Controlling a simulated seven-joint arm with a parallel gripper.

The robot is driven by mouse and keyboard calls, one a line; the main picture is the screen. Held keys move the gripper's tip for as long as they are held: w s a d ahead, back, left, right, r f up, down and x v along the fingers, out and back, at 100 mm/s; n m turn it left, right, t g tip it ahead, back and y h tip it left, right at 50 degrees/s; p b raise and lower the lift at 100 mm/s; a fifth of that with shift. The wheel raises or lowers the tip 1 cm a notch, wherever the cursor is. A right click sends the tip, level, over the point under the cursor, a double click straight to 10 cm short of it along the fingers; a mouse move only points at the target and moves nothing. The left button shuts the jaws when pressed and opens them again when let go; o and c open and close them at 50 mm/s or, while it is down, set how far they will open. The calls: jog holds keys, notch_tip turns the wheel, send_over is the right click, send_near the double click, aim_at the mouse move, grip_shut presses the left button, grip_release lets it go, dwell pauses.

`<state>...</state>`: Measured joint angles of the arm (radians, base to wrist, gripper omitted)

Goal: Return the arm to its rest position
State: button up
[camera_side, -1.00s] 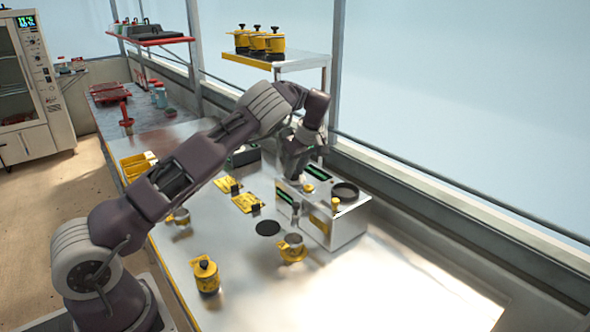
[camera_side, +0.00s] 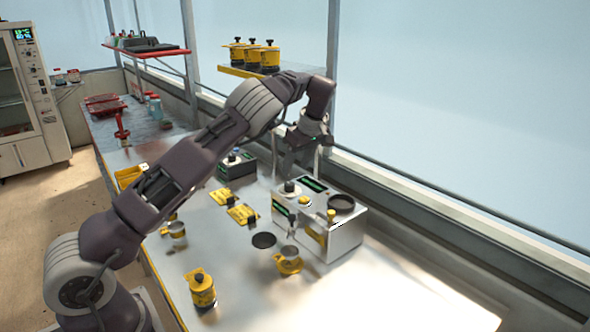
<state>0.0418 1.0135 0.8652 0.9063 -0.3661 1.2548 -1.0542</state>
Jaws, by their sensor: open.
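My gripper (camera_side: 296,170) hangs from the bent wrist above the back left corner of the silver machine (camera_side: 346,238). It points down with its fingers apart and nothing visible between them. The fingertips are small and partly dark in this view. My arm reaches over the steel table (camera_side: 340,296) from the lower left, with the elbow raised in front of the shelf. The machine has green displays, a black knob, a yellow knob and a round dark dish on top.
A yellow cup (camera_side: 288,262) and a lidded yellow canister (camera_side: 201,290) stand on the table. A black disc (camera_side: 264,240) and yellow cards (camera_side: 242,213) lie nearby. A shelf (camera_side: 240,71) with yellow canisters is behind my arm. The front right of the table is clear.

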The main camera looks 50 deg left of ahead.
jog(key=s+d+r+m+t+h, duration=0.3)
jog(key=s+d+r+m+h, duration=0.35)
jog(key=s+d+r, duration=0.9)
jog(key=s+d+f+m+t, duration=0.1)
jog(key=s+d+m, duration=0.1)
jog(key=s+m, duration=0.2)
jog(key=s+d+f+m+y, duration=0.1)
jog(key=s+d+m, duration=0.2)
jog(key=s, duration=0.8)
jog(key=s+d+f+m+t+y, duration=0.1)
jog(key=s+d+f+m, duration=0.1)
jog(key=s+m, duration=0.2)
jog(key=s, duration=0.3)
jog(key=shift+s+d+m+t, duration=0.3)
jog(key=shift+s+d+m, duration=0.05)
jog(key=shift+d, duration=0.05)
